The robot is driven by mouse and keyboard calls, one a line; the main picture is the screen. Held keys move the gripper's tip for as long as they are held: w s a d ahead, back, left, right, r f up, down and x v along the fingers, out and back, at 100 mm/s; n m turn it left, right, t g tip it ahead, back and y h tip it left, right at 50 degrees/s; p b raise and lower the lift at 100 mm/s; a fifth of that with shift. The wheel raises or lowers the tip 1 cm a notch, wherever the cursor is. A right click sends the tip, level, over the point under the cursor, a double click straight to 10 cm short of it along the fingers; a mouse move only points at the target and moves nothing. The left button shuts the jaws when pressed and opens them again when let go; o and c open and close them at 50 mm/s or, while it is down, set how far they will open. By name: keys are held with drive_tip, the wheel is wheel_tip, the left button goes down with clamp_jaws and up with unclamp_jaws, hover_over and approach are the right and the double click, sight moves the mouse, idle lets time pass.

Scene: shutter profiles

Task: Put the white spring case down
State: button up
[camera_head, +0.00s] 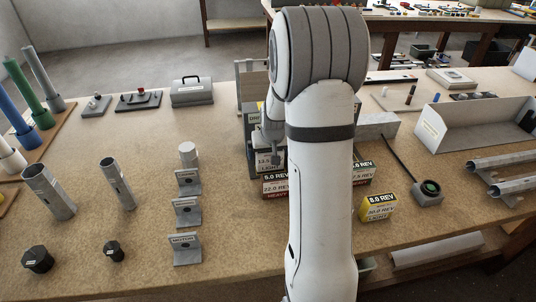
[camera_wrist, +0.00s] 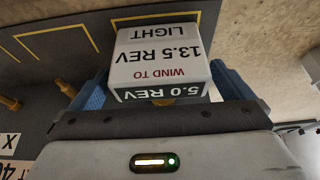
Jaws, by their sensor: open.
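The white spring case (camera_wrist: 160,55), printed "WIND TO 13.5 REV LIGHT" and "5.0 REV", sits between the two blue fingers of my gripper (camera_wrist: 160,90) in the wrist view. The fingers are open, one on each side of the case, with a narrow gap at the left. In the head view the white case (camera_head: 268,164) shows its lettered face, just behind a red-labelled case. My arm hides part of this area, including much of the gripper. I cannot tell exactly what the case rests on.
A red-labelled case (camera_head: 275,187) stands in front and a yellow case (camera_head: 378,208) to the right. A dark board (camera_wrist: 65,50) with yellow outlines and brass pegs lies beside the white case. Grey brackets (camera_head: 187,212) stand to the left.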

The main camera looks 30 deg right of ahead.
drive_tip(key=v, duration=1)
drive_tip(key=s+a+r+n, duration=0.1)
drive_tip(key=s+a+r, duration=0.1)
drive_tip(key=s+a, duration=0.5)
drive_tip(key=s+a+r+n+g+y, duration=0.1)
drive_tip(key=s+a+r+n, duration=0.1)
drive_tip(key=s+a, duration=0.6)
drive_tip(key=s, duration=0.7)
drive_tip(key=shift+s+a, duration=0.15)
drive_tip(key=shift+a, duration=0.1)
